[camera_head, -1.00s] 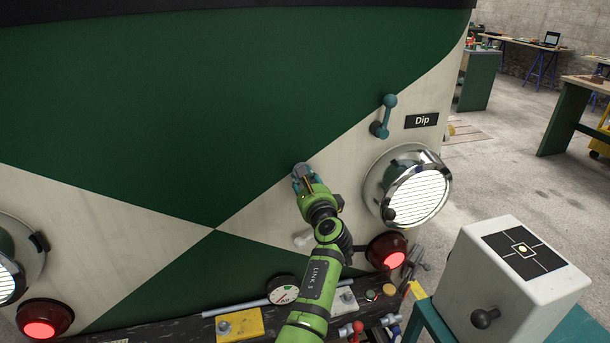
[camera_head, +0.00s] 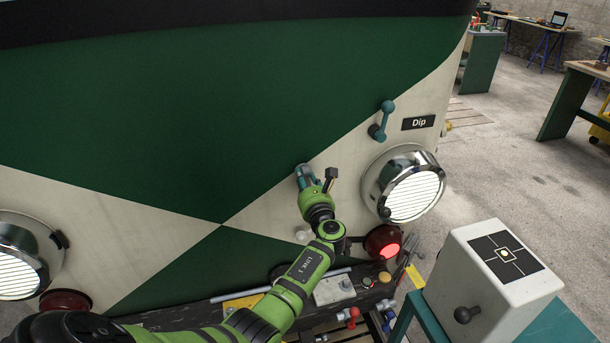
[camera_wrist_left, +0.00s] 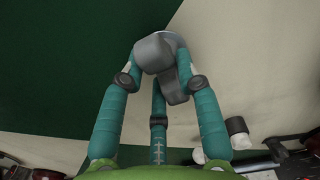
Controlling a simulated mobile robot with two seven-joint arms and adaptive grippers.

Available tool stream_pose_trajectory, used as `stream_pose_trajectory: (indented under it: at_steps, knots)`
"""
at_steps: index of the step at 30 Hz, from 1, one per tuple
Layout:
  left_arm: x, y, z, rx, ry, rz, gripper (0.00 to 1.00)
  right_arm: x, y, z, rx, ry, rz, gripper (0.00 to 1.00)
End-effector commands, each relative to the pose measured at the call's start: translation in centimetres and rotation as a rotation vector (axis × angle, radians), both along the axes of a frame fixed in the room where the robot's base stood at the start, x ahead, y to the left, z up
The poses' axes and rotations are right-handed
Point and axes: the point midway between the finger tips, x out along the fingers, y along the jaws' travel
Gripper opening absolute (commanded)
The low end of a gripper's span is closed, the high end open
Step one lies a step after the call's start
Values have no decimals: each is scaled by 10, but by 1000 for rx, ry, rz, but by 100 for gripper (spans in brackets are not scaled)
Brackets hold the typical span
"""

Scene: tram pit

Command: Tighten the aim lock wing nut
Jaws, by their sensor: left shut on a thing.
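My left gripper (camera_head: 304,177) is at the tram's front panel, left of the right headlight (camera_head: 412,190). In the left wrist view its teal fingers (camera_wrist_left: 158,82) are shut on a grey, lobed wing nut (camera_wrist_left: 162,52), with fingers on both sides and one below. In the head view the nut is mostly hidden by the gripper, so its turn angle is unclear. The right headlight is lit. A white box with a black target sheet (camera_head: 504,254) stands in front of it at the lower right. My right gripper is not in view.
A teal lever (camera_head: 381,122) sits beside the "Dip" label (camera_head: 418,122) above the headlight. A red lamp (camera_head: 382,241) is below it. A pale knob (camera_head: 303,235) sticks out under my gripper. A cluttered ledge (camera_head: 335,290) runs below.

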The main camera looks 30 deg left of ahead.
Motion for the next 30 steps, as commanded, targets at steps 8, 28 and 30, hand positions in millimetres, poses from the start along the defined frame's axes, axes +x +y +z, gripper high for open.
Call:
stream_pose_trajectory:
  at_steps: [8, 28, 30]
  knots:
    - [2, 3, 10, 49, 33, 3, 0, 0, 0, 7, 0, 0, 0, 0]
    - [1, 2, 6, 48, 41, 3, 57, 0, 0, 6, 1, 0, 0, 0]
    - [1, 2, 5, 47, 43, 2, 57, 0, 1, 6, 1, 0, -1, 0]
